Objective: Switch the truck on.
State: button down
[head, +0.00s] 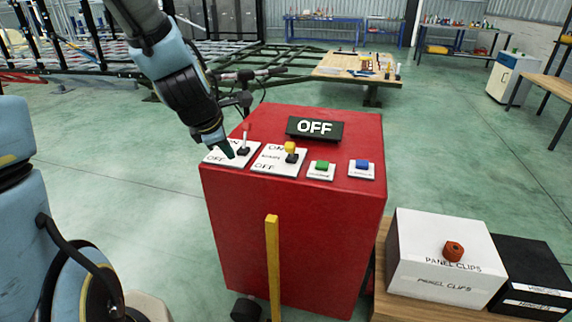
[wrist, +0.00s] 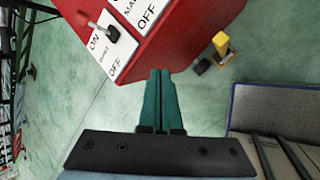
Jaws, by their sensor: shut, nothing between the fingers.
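A red control box (head: 290,225) carries a black display (head: 314,128) that reads OFF. On its top, a left lever with a red knob (head: 246,127) stands on a white ON/OFF plate; its dark base (wrist: 112,33) shows in the wrist view. A second lever with a yellow knob (head: 290,147) stands on another ON/OFF plate to its right. A green button (head: 322,165) and a blue button (head: 362,164) follow. My gripper (head: 228,153) is shut and empty, near the left plate's OFF end. In the wrist view its fingertips (wrist: 160,72) appear beside the box edge.
A yellow post (head: 272,270) stands in front of the box. White and black clip boxes (head: 440,285) sit on a low wooden stand at right. A trailer frame (head: 200,50) and workbench (head: 355,68) lie behind. Green floor is open at left.

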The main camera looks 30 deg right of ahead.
aim_at(291, 151)
jog(key=s+d+f+n+t+h+b, duration=0.1)
jog(key=s+d+f+n+b, duration=0.1)
jog(key=d+n, duration=0.9)
jog(key=f+b, duration=0.1)
jog(key=b, duration=0.1)
jog(key=shift+f+h+b, duration=0.3)
jog(key=shift+f+h, duration=0.05)
jog(key=shift+h, duration=0.05)
jog(key=w+d+f+p, duration=0.1)
jog(key=w+d, duration=0.1)
jog(key=w+d+f+p, duration=0.1)
jog(key=w+d+f, duration=0.1)
jog(key=w+d+f+p, duration=0.1)
jog(key=w+d+f, duration=0.1)
jog(key=w, duration=0.1)
jog(key=shift+d+f, duration=0.2)
jog(key=shift+w+d+r, duration=0.1)
jog(key=shift+w+d, duration=0.15)
jog(key=shift+w, duration=0.05)
jog(key=shift+r+p, duration=0.1)
jog(key=shift+p, duration=0.3)
